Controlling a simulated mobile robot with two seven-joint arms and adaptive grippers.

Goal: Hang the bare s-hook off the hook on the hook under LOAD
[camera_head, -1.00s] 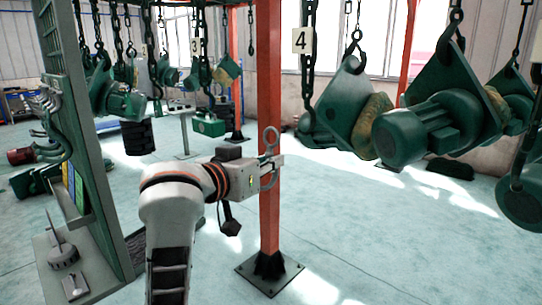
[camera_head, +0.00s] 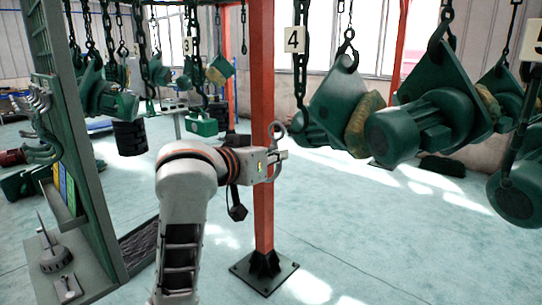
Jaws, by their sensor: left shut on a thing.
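My left gripper (camera_head: 277,155) is in the middle of the view, shut on a grey metal s-hook (camera_head: 276,131). Chains with hooks and green hoist parts hang across the back and right. I cannot make out a LOAD sign. My right gripper is not in view.
An orange post (camera_head: 262,215) stands right behind the left gripper. A chain with a "4" tag (camera_head: 294,40) and large green motors (camera_head: 425,130) hang at the right. A green panel (camera_head: 85,150) with a shelf stands at the left. Floor at lower right is clear.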

